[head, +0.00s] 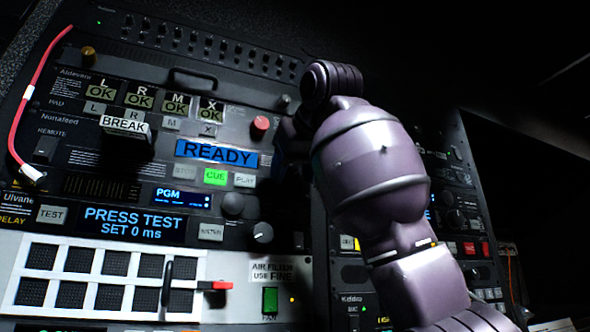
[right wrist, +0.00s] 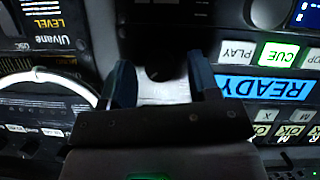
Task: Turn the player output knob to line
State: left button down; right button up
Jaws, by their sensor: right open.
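My right gripper (head: 287,143) is at the rack face just right of the blue READY display (head: 217,153), mostly hidden behind my right arm in the head view. In the right wrist view, which is upside down, its two blue-grey fingers (right wrist: 163,78) are open, with a dark round knob (right wrist: 160,72) between and slightly beyond them. Whether they touch it I cannot tell. No legible label or pointer shows on this knob, so I cannot confirm that it is the player output knob. The READY display also shows in the wrist view (right wrist: 262,88). My left gripper is out of view.
A red knob (head: 260,127) stands out left of the gripper. Below are a lit green CUE button (head: 215,177), a grey knob (head: 232,204) and a dark knob with a white mark (head: 262,234). A red cable (head: 36,80) hangs at far left. A white cable loop (right wrist: 75,78) is beside the fingers.

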jog(key=b+v, duration=0.4)
jog(key=v, duration=0.7)
jog(key=shift+w, duration=0.1)
jog(key=shift+f, duration=0.1)
dwell(0.4)
